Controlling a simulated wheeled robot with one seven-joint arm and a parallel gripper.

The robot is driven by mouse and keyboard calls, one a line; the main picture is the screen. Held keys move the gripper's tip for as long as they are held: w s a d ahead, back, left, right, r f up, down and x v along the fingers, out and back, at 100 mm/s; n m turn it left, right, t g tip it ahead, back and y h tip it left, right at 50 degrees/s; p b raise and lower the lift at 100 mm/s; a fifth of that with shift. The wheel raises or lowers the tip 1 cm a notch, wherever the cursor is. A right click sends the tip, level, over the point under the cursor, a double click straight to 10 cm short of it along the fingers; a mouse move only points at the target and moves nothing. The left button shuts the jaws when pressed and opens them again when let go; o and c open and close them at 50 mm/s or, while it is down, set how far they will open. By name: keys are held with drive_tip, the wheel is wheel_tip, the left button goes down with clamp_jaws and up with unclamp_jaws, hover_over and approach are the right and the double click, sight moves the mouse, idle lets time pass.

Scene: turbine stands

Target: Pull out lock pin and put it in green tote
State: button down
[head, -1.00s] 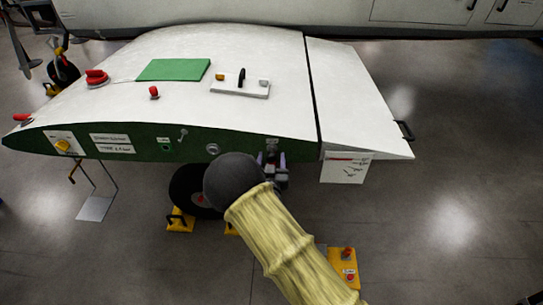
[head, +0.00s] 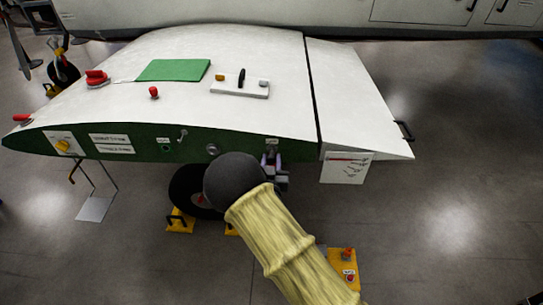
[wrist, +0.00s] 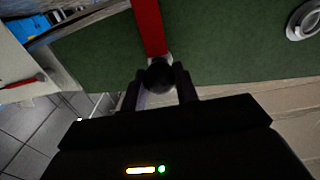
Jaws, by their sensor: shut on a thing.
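In the wrist view my gripper (wrist: 158,80) is shut on a round dark knob (wrist: 158,74), which I take to be the head of the lock pin. The knob sits between the two fingers, in front of the green edge panel. A red strip (wrist: 148,25) runs up from just behind it. In the head view my gripper (head: 274,163) is at the lower edge of the white wing, near its right part, partly hidden by my dark wrist joint. The pin's shaft is hidden. I see no green tote in these views.
The white wing (head: 230,95) carries a green mat (head: 174,70), red knobs and a white handle plate (head: 240,86). A black wheel (head: 187,190) with yellow chocks (head: 180,222) stands below. A yellow box (head: 344,280) is on the floor. The floor at right is clear.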

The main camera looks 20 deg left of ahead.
drive_tip(key=shift+s+d, duration=0.1)
drive_tip(key=shift+s, duration=0.3)
drive_tip(key=v, duration=0.7)
drive_tip(key=shift+b, duration=0.3)
idle(0.8)
drive_tip(key=w+d+f+m+h+p, duration=0.1)
drive_tip(key=d+p, duration=0.3)
drive_tip(key=d, duration=1.2)
drive_tip(key=w+d+f+m+h+p, duration=0.1)
drive_tip(key=d+p, duration=0.4)
drive_tip(key=d, duration=1.1)
drive_tip(key=shift+w+d+f+m+t+h, duration=0.35)
drive_tip(key=shift+w+h, duration=0.35)
drive_tip(key=shift+h, duration=0.5)
drive_tip(key=shift+a, duration=0.25)
